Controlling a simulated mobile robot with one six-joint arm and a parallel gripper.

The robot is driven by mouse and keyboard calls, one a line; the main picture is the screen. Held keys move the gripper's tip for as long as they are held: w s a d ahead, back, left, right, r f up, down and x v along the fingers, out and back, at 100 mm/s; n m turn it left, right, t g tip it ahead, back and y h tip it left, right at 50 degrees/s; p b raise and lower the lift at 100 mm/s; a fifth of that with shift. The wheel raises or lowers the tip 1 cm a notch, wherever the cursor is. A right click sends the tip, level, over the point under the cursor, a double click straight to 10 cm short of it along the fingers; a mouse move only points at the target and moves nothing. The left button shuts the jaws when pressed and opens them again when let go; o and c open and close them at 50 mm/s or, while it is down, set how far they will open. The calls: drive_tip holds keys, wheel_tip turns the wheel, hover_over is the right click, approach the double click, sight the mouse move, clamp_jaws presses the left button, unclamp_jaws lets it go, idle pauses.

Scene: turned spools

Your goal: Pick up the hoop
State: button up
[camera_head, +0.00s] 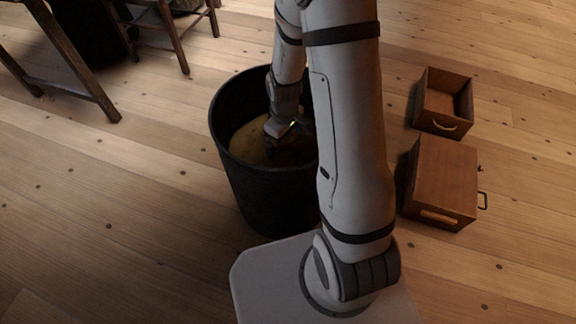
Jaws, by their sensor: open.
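My arm reaches down into a dark round bin (232,165). My gripper (281,146) is inside the bin, low over its tan bottom or contents (247,142). The gripper is open. Its fingers are dark and small, and shadow blurs them. A tiny yellow glint (293,124) shows beside the gripper. I cannot tell whether it is part of the hoop or of the gripper. No hoop can be made out clearly. The right part of the bin's inside is hidden behind my arm.
An open wooden drawer box (432,118) and a closed wooden box with handles (448,180) stand on the floor right of my arm. Wooden furniture legs (75,95) and a stool (170,30) are at upper left. The plank floor at left is clear.

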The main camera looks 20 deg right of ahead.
sight(286, 163)
drive_tip(key=f+b, duration=0.2)
drive_tip(key=f, duration=0.2)
drive_tip(key=f+b, duration=0.2)
drive_tip(key=f, duration=0.2)
drive_tip(key=shift+s+d+f, duration=0.1)
drive_tip(key=shift+s+f, duration=0.05)
drive_tip(key=shift+s, duration=0.05)
drive_tip(key=c, duration=0.8)
drive_tip(key=shift+c, duration=0.2)
